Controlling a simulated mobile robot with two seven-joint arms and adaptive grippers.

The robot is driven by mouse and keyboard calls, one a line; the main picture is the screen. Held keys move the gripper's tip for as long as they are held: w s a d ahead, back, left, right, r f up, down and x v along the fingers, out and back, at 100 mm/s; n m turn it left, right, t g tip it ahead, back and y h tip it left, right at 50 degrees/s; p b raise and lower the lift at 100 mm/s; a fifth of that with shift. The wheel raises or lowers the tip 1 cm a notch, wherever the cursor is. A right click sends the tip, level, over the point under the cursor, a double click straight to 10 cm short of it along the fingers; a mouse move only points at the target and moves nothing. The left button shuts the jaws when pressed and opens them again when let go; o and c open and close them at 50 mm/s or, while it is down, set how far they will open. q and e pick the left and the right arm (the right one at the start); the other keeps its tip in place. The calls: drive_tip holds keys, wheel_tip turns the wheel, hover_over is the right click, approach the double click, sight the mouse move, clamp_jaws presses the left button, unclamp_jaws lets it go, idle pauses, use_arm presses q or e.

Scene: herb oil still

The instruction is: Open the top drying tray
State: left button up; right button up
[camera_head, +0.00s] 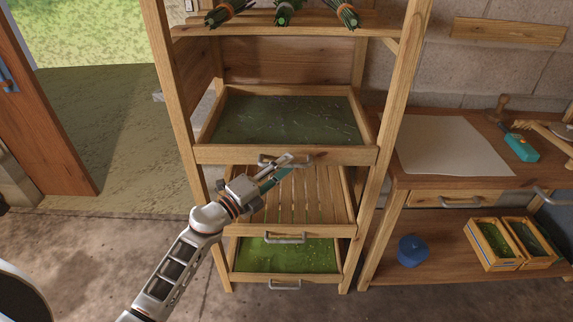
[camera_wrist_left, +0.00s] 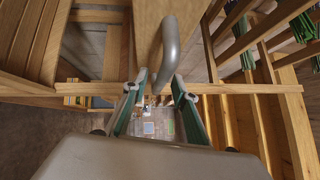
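The top drying tray (camera_head: 203,153) is a wooden frame with a dark green mesh, set in the wooden rack. A grey metal handle (camera_head: 265,160) is on its front. My left gripper (camera_head: 286,170) is at this handle, in front of the tray, and partly covers it. In the left wrist view the curved handle (camera_wrist_left: 171,48) reaches down between the two green-padded fingers of the gripper (camera_wrist_left: 160,88). The fingers stand apart, with visible gaps beside the bar; whether one touches it I cannot tell. My right gripper is not in view.
Below are a slatted tray (camera_head: 310,205) and a green-filled tray (camera_head: 315,255), each with a handle. Herb bundles (camera_head: 284,14) lie on the shelf above. At right is a workbench (camera_head: 450,179) with a blue jar (camera_head: 412,251) below. The floor before the rack is open.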

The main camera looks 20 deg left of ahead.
use_arm(q)
drive_tip(key=shift+w+d+r, duration=0.1)
drive_tip(key=shift+w+d, duration=0.15)
drive_tip(key=shift+w, duration=0.3)
clamp_jaws()
